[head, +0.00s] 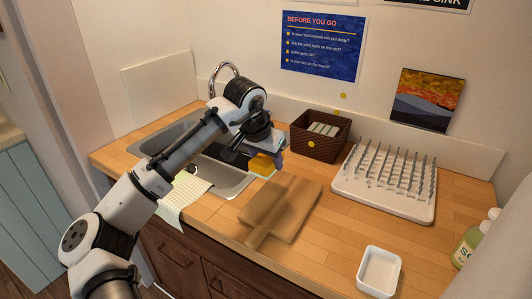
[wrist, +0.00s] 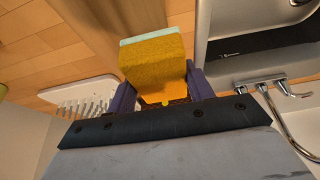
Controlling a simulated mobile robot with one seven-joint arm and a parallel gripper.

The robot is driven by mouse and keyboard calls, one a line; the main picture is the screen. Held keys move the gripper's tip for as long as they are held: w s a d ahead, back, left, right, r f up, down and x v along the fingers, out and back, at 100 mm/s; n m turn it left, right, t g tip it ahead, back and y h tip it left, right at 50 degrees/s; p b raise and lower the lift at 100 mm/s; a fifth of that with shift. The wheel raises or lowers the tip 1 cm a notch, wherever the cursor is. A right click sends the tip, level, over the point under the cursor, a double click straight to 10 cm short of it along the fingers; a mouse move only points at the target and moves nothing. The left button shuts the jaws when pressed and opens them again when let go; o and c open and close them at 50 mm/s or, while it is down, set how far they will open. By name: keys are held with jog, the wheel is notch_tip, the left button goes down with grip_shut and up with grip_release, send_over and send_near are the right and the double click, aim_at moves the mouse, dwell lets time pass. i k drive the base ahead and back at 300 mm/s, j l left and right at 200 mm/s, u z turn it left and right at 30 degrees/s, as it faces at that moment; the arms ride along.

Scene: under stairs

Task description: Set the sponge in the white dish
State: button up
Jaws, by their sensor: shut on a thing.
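The sponge (head: 262,164) is yellow with a pale green-blue layer, seen best in the wrist view (wrist: 152,62). My gripper (wrist: 160,85) is shut on the sponge, with a purple finger on each side of it. In the head view my gripper (head: 264,158) holds it near the right edge of the sink, left of the basket. The exact height over the counter is hard to tell. The white dish (head: 379,272) is a small rectangular dish at the front right of the counter. It looks empty and stands well apart from my gripper.
A wooden cutting board (head: 281,207) lies between sink and dish. A white drying rack (head: 387,187) with upright pegs stands behind it. A brown basket (head: 320,136) is at the back. A soap bottle (head: 473,243) stands right of the dish. The sink (head: 228,178) has a tap (head: 223,72) and a cloth (head: 184,198).

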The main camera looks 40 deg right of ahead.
aim_at(377, 276)
jog(key=k+j, duration=0.7)
jog(key=k, duration=0.2)
